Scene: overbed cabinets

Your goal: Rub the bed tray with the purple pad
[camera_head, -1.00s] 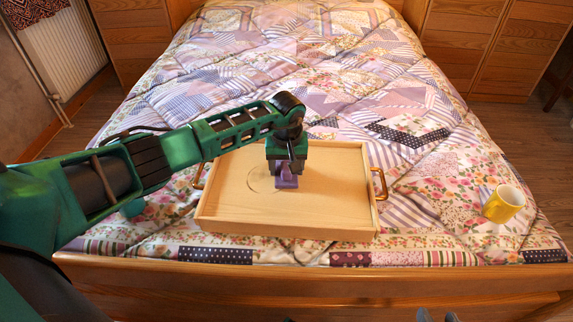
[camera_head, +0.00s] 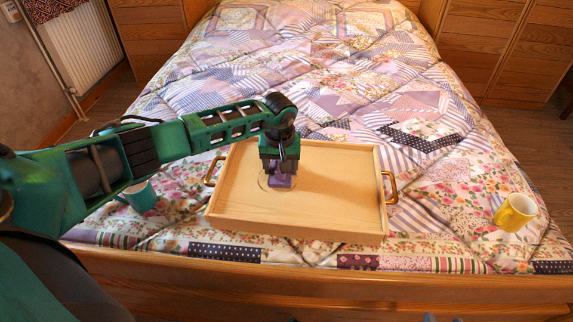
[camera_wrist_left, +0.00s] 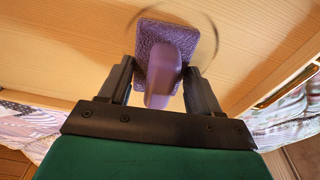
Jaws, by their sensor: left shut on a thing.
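The bed tray (camera_head: 335,190) is a light wooden tray with raised sides and brass handles, lying on the bed near its foot. A faint dark ring mark (camera_wrist_left: 213,22) shows on the tray floor around the pad. The purple pad (camera_head: 281,182) is on the tray floor, left of the middle. In the left wrist view the pad (camera_wrist_left: 152,42) has a textured flat base and an upright grip. My left gripper (camera_head: 280,168) points down over the tray and is shut on the pad's grip. My right gripper is not in view.
A yellow mug (camera_head: 515,212) stands on the quilt right of the tray. A teal mug (camera_head: 140,196) stands left of the tray, partly behind my left arm. The wooden footboard (camera_head: 300,280) runs along the near edge. The quilt (camera_head: 330,80) beyond the tray is clear.

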